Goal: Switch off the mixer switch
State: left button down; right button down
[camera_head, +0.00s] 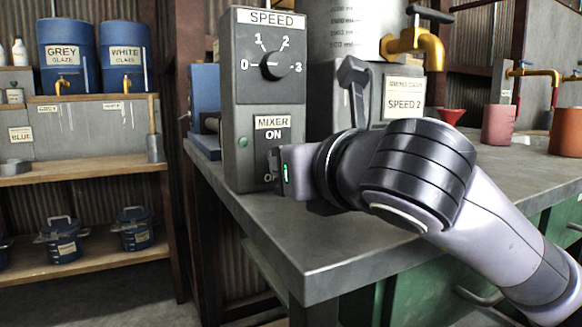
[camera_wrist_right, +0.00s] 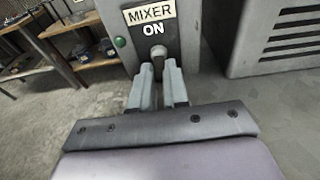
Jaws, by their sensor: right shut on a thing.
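The grey control box (camera_head: 262,95) stands on the bench with a "MIXER" label, "ON" below it and a partly hidden "OFF" lower down. The mixer switch (camera_wrist_right: 158,53) shows in the right wrist view as a small rounded lever just under "ON". In the head view my gripper hides most of it. My right gripper (camera_head: 272,166) is at the front of the box, below "ON". In the right wrist view its two fingers (camera_wrist_right: 158,80) are shut on the switch lever. A green lamp (camera_head: 243,142) sits left of the switch. My left gripper is not in view.
A brass tap (camera_head: 415,46) on a metal tank and a "SPEED 2" sign (camera_head: 404,104) stand behind. The bench top (camera_head: 300,240) is bare in front. Shelves with blue barrels (camera_head: 70,58) are at left.

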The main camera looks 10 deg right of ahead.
jog(key=c, duration=1.1)
grip_release()
jog(key=shift+s, duration=0.1)
jog(key=p+v, duration=0.1)
jog(key=v, duration=0.5)
jog(key=shift+r, duration=0.1)
jog(key=shift+s+d, duration=0.15)
jog(key=shift+s, duration=0.3)
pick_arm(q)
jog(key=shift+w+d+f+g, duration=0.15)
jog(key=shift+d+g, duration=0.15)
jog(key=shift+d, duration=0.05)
